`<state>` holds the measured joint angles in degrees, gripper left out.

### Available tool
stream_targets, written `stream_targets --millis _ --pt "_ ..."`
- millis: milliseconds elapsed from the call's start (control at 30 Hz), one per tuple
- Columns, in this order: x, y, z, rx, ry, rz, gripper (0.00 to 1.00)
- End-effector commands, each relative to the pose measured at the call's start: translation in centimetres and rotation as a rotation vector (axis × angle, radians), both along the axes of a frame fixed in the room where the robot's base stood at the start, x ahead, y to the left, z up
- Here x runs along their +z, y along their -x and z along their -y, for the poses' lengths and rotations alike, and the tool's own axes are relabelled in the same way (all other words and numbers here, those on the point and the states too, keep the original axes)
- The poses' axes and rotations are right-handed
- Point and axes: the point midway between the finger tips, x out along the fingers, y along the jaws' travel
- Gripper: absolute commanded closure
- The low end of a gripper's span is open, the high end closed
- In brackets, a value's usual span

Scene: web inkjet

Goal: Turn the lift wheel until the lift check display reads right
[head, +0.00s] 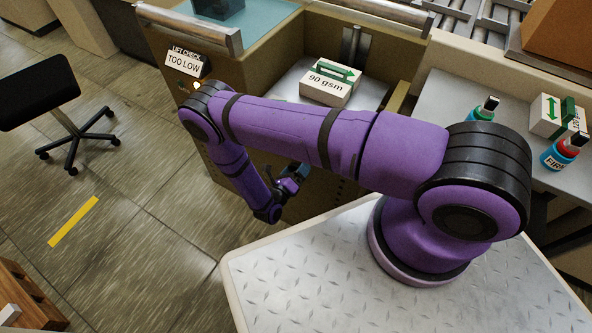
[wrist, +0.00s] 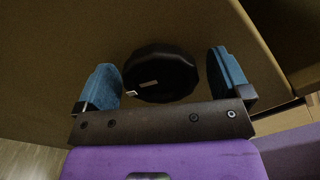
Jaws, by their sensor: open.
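The lift check display (head: 184,63) on the machine's upper front reads "TOO LOW". The lift wheel (wrist: 160,75) is a black, many-sided knob with a small pale mark, on the brown machine panel in the wrist view. My gripper (wrist: 165,82) is open, with one blue finger on each side of the wheel. Gaps show between the fingers and the wheel, so they look apart from it. In the head view my gripper (head: 291,180) is low in front of the machine, and the wheel is hidden there.
A paper pack marked "90 gsm" (head: 329,83) lies in the machine's tray. Bottles (head: 564,150) and another pack (head: 553,115) stand on the grey counter at right. A black stool (head: 50,105) stands at left. The floor around the yellow strip (head: 73,221) is clear.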

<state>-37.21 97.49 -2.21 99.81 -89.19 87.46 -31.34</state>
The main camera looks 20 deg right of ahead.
Motion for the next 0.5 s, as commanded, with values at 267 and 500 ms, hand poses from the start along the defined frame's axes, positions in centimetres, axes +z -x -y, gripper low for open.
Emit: stream_targets --millis 267,500 --pt "0.0 -0.08 0.09 0.0 0.0 0.0 0.05" --pt "0.0 -0.07 0.07 0.001 -0.001 0.0 0.54"
